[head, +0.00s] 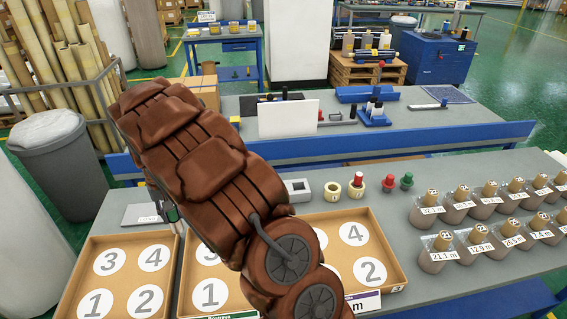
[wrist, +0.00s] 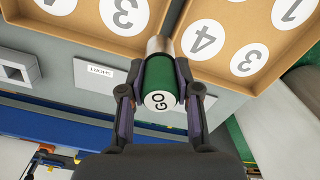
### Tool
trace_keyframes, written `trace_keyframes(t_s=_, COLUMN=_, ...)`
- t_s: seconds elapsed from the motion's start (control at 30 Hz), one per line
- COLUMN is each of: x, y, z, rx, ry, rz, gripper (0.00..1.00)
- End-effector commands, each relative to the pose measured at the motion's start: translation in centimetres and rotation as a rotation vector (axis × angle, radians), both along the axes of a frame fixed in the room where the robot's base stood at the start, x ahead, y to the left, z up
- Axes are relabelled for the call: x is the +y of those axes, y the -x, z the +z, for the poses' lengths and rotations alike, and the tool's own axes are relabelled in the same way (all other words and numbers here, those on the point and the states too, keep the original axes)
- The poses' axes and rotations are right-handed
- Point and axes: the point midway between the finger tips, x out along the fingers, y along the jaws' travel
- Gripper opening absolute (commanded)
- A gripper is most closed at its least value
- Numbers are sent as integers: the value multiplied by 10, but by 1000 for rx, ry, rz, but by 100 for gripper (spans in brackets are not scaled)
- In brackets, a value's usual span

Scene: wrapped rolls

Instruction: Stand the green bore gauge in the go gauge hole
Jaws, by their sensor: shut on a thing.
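My gripper (wrist: 160,98) is shut around the sides of the green bore gauge (wrist: 158,78), with one finger on each side. The gauge is a green cylinder with a white GO end facing the wrist camera and a metal tip at its far end. In the head view my arm hides most of the gripper, and only a small part (head: 171,211) shows at the arm's left. A cream ring (head: 333,190) with a dark opening stands on the grey bench. Beside it a red-topped piece stands at a second cream ring (head: 358,190). I cannot tell which hole is marked go.
A grey block (head: 298,190) with an opening is left of the rings. Red (head: 388,184) and green (head: 406,181) pieces are to their right. Numbered trays (head: 178,250) line the front. Bagged cores (head: 437,253) fill the right. A labelled plate (wrist: 100,75) lies near the gauge.

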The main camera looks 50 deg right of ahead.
Motion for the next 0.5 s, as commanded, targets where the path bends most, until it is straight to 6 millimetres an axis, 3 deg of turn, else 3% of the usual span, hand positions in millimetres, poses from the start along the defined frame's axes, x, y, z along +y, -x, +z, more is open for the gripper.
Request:
trace_keyframes(t_s=0.23, x=-94, y=-34, z=-14, rx=4, ry=-5, rz=-516, gripper=0)
trace_keyframes(t_s=0.5, x=-204, y=-45, z=-28, rx=9, ry=-4, rz=-1095, gripper=0)
